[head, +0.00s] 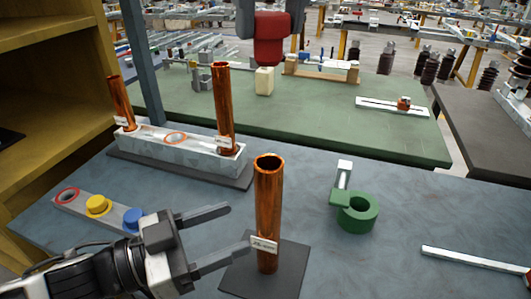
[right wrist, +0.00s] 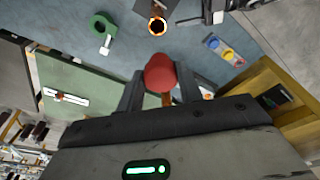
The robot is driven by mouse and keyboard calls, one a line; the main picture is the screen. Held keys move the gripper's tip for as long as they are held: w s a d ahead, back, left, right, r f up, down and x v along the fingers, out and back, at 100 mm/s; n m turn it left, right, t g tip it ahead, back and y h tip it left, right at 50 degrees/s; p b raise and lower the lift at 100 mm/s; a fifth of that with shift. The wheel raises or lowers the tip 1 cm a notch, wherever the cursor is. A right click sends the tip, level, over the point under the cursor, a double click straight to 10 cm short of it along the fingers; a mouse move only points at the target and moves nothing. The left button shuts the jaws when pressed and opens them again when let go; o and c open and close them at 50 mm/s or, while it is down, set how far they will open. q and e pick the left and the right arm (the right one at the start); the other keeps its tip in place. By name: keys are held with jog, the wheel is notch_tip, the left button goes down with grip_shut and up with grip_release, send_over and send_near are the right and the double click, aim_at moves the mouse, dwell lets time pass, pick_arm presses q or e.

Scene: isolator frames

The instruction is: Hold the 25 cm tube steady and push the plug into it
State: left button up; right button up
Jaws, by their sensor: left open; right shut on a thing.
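The copper 25 cm tube (head: 268,205) stands upright on a dark square mat (head: 285,285), with a pale label low on its side. Its open top (right wrist: 157,25) shows as a ring in the right wrist view. My left gripper (head: 240,229) is open just left of the tube, its nearer fingertip close to the label; I cannot tell whether it touches. My right gripper (head: 270,22) is shut on the red plug (head: 270,48), up high beyond the tube. A pale block shows directly below the red part. The plug (right wrist: 161,72) sits between the fingers in the right wrist view.
A white rack (head: 190,155) at the back left holds two copper tubes (head: 223,110) beside an orange-ringed hole. A grey strip holds a yellow plug (head: 97,205), a blue plug (head: 133,217) and an empty red-ringed place. A green ring piece (head: 357,214) lies right of the tube.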

aim_at(257, 218)
pick_arm(q)
jog(key=x, duration=0.7)
jog(key=shift+w+d, duration=0.1)
jog(key=shift+d, duration=0.2)
grip_shut()
pick_arm(e)
jog(key=shift+s+d+f, duration=0.1)
jog(key=shift+s+f, duration=0.05)
jog(key=shift+f, duration=2.7)
